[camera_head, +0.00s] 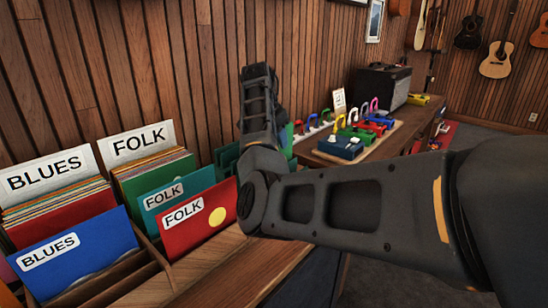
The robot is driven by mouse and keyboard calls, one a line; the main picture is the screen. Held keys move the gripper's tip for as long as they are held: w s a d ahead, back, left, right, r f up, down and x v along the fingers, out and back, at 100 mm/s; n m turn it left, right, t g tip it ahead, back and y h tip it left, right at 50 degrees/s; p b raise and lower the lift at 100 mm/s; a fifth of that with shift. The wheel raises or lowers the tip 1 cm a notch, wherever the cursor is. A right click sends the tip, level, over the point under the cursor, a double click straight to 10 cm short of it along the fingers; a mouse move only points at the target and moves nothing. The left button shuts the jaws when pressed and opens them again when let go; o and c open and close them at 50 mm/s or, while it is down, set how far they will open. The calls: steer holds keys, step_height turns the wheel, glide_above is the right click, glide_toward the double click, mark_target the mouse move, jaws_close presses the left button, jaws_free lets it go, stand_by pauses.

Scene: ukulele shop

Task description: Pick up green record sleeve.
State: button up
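A teal-green record sleeve (173,193) with a white FOLK label stands in the wooden record bin, behind a red FOLK sleeve (198,220) with a yellow dot. A plain darker green sleeve (136,187) stands just behind the teal one, in front of a packed row of records. More green sleeves (227,157) show partly behind my arm, on its left side. My arm comes in from the right, bends in front of the bin and rises towards the wall. My gripper's fingers do not show.
A BLUES section (78,254) with a blue front sleeve fills the bin's left side. To the right, a counter holds a board of several colourful small items (342,147) and a black amplifier (382,86). Guitars (497,60) hang on the far wall. Dark floor is clear at the lower right.

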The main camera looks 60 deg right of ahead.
jaws_close()
stand_by(0.6)
